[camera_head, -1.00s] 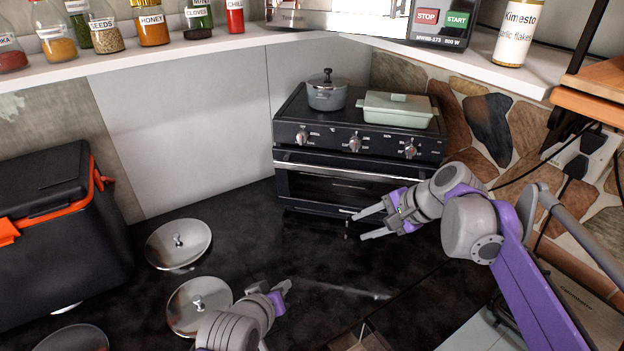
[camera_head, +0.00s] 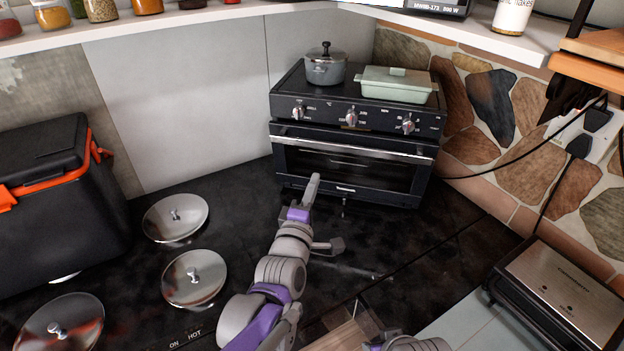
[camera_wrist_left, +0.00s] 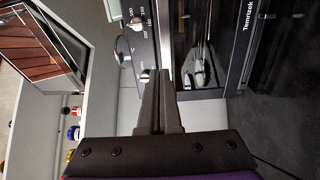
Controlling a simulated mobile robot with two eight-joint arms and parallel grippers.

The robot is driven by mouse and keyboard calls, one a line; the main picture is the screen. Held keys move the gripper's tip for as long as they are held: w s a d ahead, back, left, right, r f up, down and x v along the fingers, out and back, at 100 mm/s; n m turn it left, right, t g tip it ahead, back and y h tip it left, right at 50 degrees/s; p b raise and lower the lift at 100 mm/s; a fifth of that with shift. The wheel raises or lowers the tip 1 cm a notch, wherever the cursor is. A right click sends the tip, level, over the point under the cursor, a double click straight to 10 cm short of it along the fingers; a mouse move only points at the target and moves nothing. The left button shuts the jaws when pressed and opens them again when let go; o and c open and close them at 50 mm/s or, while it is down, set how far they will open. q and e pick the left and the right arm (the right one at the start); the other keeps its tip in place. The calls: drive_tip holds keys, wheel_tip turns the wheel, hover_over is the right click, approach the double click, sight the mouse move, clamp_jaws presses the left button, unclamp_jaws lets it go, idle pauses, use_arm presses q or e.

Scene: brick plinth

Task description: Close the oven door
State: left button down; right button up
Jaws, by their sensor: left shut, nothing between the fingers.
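The black oven (camera_head: 358,115) stands at the back of the dark counter, its row of knobs facing me. Its glass door (camera_head: 345,172) looks upright below the knobs, with a silver handle (camera_head: 350,147) along its top; I cannot tell whether a small gap is left. My left gripper (camera_head: 314,182) is shut and empty, its tips at the lower front of the door in the head view. In the left wrist view its shut fingers (camera_wrist_left: 160,85) point toward the oven front beside the handle (camera_wrist_left: 165,35); contact is unclear. Only part of my right arm shows at the bottom edge.
A grey pot (camera_head: 325,68) and a pale green dish (camera_head: 396,86) stand on the oven. Several round metal lids (camera_head: 176,214) are at left, near a black cooler box (camera_head: 60,200). A contact grill (camera_head: 565,290) stands at right. The counter right of my left gripper is clear.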

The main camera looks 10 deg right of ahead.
sight(328, 144)
use_arm(q)
drive_tip(key=x, duration=1.1)
drive_tip(key=shift+w+d, duration=0.1)
drive_tip(key=shift+w, duration=0.3)
use_arm(e)
drive_tip(key=shift+w+r, duration=0.2)
drive_tip(key=shift+r, duration=0.1)
use_arm(q)
drive_tip(key=shift+r, duration=0.1)
drive_tip(key=shift+w+d+r+p, duration=0.2)
drive_tip(key=shift+w+r+p, duration=0.2)
drive_tip(key=shift+w+p, duration=0.1)
drive_tip(key=shift+w+d+r+p, duration=0.2)
drive_tip(key=shift+w+r+p, duration=0.2)
drive_tip(key=shift+w, duration=0.15)
use_arm(e)
drive_tip(key=shift+w+a+r, duration=0.1)
drive_tip(key=shift+w+r, duration=0.05)
drive_tip(key=shift+r, duration=0.8)
